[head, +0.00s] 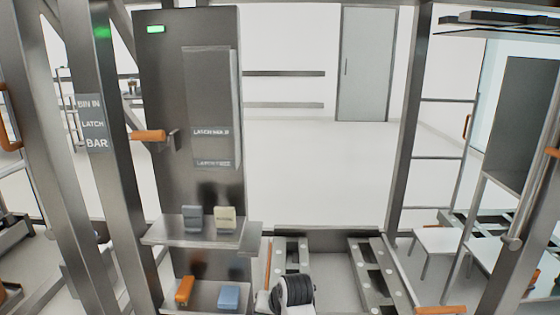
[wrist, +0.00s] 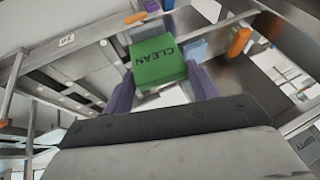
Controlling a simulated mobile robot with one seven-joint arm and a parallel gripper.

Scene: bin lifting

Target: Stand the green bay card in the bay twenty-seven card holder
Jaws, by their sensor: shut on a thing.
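The green bay card (wrist: 158,60), lettered CLEAN, is in my gripper (wrist: 160,80) in the wrist view. The purple fingers stand on either side of it, and its lettering looks upside down there. The card is held in the air, with metal shelving behind it. A rail (wrist: 38,62) at the upper left carries a small label (wrist: 66,40) that seems to read 27. I cannot make out a card holder for certain on it. Neither my gripper nor the green card shows in the head view.
In the head view, a grey block (head: 192,219) and a cream block (head: 225,218) stand on the upper shelf (head: 180,235). An orange item (head: 184,291) and a blue item (head: 228,297) are on the lower shelf. A dark reel (head: 294,290) stands beside. Upright posts (head: 100,180) hem in the left.

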